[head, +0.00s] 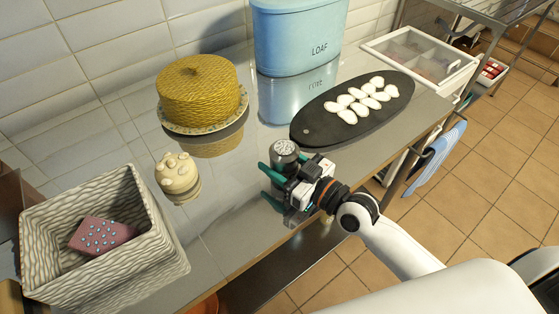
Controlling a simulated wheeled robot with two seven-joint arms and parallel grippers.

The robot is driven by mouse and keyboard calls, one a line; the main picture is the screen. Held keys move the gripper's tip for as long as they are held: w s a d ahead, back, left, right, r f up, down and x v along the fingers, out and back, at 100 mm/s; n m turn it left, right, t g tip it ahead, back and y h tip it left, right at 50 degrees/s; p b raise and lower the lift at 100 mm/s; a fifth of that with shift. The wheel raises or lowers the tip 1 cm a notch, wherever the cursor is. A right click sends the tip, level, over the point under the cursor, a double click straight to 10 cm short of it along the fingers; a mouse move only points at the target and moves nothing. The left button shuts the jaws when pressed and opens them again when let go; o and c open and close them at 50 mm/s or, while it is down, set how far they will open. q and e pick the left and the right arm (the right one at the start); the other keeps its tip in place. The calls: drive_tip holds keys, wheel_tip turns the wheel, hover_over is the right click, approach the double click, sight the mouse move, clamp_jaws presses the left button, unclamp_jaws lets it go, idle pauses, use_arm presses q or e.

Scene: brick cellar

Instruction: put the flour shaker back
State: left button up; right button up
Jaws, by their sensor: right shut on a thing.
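The flour shaker (285,149) is a small metal shaker with a pale, speckled round top. It is upright, or nearly so, at the front edge of the shiny metal counter (225,225). My right gripper (278,173), with green fingers, comes in from the lower right and is shut on the shaker. The gripper hides most of the shaker's lower body, so I cannot tell whether its base touches the counter. My left gripper is not in view.
A dark oval board (318,128) with several white pieces lies behind the shaker. A blue LOAF bin (297,38), a yellow woven cake-like thing (199,90), a cream lumpy pot (177,173) and a woven basket (105,274) with a pink block (101,235) stand around. The counter's middle is clear.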

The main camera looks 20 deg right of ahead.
drive_tip(key=shift+f, duration=0.1)
drive_tip(key=o, duration=1)
drive_tip(key=shift+r, duration=0.25)
drive_tip(key=v, duration=0.3)
drive_tip(key=b+v, duration=0.1)
drive_tip(key=v, duration=0.6)
drive_tip(key=shift+s+f+b, duration=0.2)
drive_tip(key=shift+f+b, duration=0.1)
drive_tip(key=shift+b, duration=0.05)
drive_tip(key=shift+v, duration=0.85)
drive_tip(key=shift+r, duration=0.15)
